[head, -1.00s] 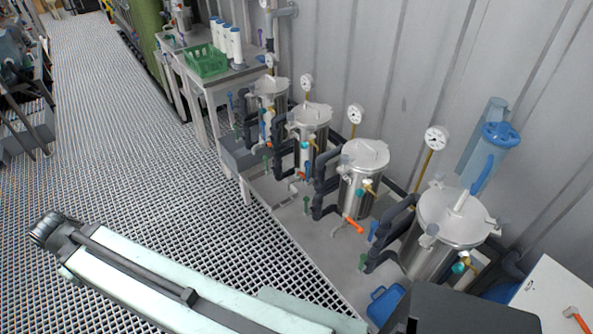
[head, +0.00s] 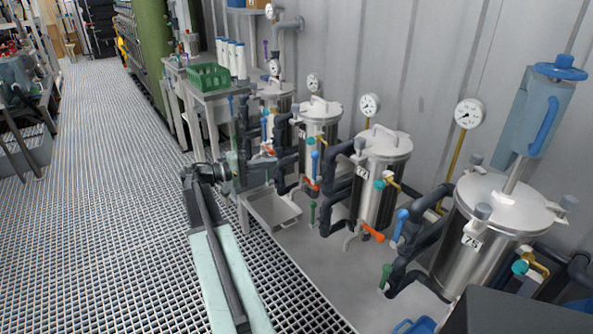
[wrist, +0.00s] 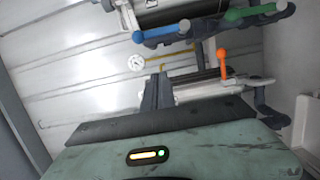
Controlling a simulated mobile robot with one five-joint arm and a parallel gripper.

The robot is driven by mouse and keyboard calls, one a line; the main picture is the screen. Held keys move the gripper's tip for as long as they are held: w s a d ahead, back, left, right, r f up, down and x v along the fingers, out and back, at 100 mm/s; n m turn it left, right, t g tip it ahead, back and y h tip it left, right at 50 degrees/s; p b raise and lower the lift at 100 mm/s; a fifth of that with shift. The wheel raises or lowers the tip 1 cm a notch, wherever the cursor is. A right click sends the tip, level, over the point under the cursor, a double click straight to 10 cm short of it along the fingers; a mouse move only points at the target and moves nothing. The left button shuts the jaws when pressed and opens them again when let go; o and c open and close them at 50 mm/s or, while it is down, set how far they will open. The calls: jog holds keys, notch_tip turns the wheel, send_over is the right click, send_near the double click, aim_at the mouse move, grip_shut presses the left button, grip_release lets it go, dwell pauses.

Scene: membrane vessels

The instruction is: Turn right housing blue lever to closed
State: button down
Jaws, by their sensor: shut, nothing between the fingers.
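The right housing (head: 480,240) is a steel vessel with a clamped lid, marked 75, at the right of the head view. A blue lever (head: 400,224) stands nearly upright on the dark pipes at its left side. My gripper (head: 240,168) is far to the left of it, at the end of my outstretched arm, small and partly merged with dark pipes. In the wrist view my gripper (wrist: 158,88) is shut and empty. A blue lever (wrist: 161,32) lies crosswise beyond its tips, apart from them; I cannot tell which housing it belongs to.
Other steel vessels (head: 382,180) with gauges and dark pipes stand in a row along the wall. An orange lever (wrist: 222,62) and a green lever (wrist: 250,13) show in the wrist view. The grated floor (head: 110,200) at left is clear.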

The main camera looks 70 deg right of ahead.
aim_at(314, 168)
jog(key=s+d, duration=0.4)
jog(key=s, duration=0.6)
jog(key=shift+s+d, duration=0.2)
jog(key=shift+s, duration=0.1)
